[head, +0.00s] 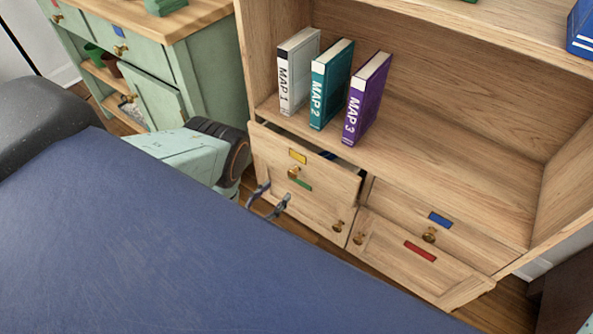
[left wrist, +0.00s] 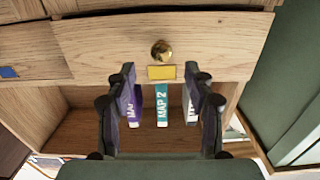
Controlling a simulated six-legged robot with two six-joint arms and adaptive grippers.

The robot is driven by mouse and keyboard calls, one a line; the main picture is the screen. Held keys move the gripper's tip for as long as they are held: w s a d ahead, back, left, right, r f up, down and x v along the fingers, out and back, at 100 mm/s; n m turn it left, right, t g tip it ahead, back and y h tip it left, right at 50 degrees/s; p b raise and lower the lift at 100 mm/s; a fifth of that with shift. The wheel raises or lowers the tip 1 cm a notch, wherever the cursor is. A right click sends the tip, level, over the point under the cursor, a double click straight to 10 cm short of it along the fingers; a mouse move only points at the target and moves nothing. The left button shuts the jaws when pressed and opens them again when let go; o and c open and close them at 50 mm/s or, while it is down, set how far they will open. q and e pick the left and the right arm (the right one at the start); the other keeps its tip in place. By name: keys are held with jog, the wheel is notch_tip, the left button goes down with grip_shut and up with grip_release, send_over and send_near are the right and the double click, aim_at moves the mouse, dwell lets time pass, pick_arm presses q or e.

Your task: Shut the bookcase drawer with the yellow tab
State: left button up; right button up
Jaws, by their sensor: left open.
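The bookcase drawer with the yellow tab (head: 298,156) is the upper left one and stands partly out. A dark gap shows behind the top of its front. Its brass knob (head: 294,172) sits below the tab. The left wrist view shows the yellow tab (left wrist: 161,73) and knob (left wrist: 161,50) upside down. My left gripper (head: 268,200) is open and empty, low in front of the drawer's left part in the head view. In the left wrist view its fingers (left wrist: 162,90) are spread, with the tab framed just beyond them. No contact can be made out. My right gripper is not in view.
Three map books (head: 331,84) stand on the shelf above the drawer. A blue-tab drawer (head: 470,222) is to the right; doors with green and red tabs (head: 420,251) are below. A green cabinet (head: 205,70) stands left, behind my left arm.

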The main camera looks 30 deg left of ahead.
aim_at(290, 174)
pick_arm(q)
jog(key=w+n+b, duration=0.1)
jog(key=w, duration=0.1)
jog(key=w+n+b, duration=0.1)
jog(key=w, duration=0.2)
jog(key=w+n, duration=0.2)
jog(key=w, duration=0.1)
jog(key=shift+w+d+r+b, duration=0.15)
jog(key=shift+d+r+b, duration=0.15)
jog(key=shift+b, duration=0.1)
grip_shut()
dwell(0.6)
